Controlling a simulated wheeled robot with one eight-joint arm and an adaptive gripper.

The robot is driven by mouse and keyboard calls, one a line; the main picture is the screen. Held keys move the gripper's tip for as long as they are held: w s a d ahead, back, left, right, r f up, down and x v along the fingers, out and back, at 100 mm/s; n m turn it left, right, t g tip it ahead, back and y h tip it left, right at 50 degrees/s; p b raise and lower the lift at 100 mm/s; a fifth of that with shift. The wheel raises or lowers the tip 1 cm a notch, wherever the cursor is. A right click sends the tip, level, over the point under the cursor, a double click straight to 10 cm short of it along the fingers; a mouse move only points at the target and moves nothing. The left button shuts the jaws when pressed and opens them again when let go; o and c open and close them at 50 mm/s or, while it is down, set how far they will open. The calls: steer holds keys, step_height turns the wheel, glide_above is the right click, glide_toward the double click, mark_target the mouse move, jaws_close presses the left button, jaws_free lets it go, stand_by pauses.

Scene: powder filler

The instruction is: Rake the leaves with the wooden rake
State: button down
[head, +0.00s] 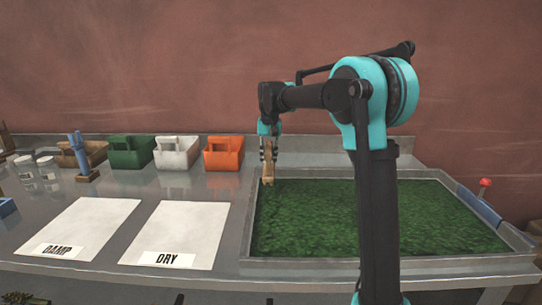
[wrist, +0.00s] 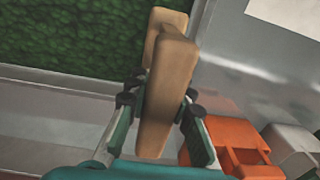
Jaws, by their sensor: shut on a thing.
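My gripper (head: 268,152) is at the back left corner of the leaf tray. It is shut on the wooden rake (wrist: 165,85), a tan wooden tool. In the wrist view the rake's thick handle lies between the fingers (wrist: 160,105), with a crosspiece at its far end. In the head view only a small part of the rake (head: 268,173) shows below the fingers. Green leaves (head: 310,215) cover the floor of the metal tray (head: 330,266). They also show in the wrist view (wrist: 70,35). I cannot tell whether the rake touches the leaves.
Orange (head: 223,157), white (head: 176,158), green (head: 131,156) and brown bins stand along the back left. Sheets labelled DAMP (head: 85,225) and DRY (head: 180,230) lie left of the tray. A blue tool (head: 78,155) stands on the bench. A red knob (head: 485,183) is at the right.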

mark_target(269, 169)
step_height(269, 169, down, 4)
steer(key=shift+f, duration=0.25)
steer(key=d, duration=6.8)
steer(key=shift+s+d, duration=0.15)
steer(key=shift+d, duration=0.1)
steer(key=shift+d+r, duration=0.15)
steer(key=shift+d, duration=0.25)
step_height(269, 169, up, 6)
steer(key=shift+a+r, duration=0.1)
steer(key=shift+a, duration=0.05)
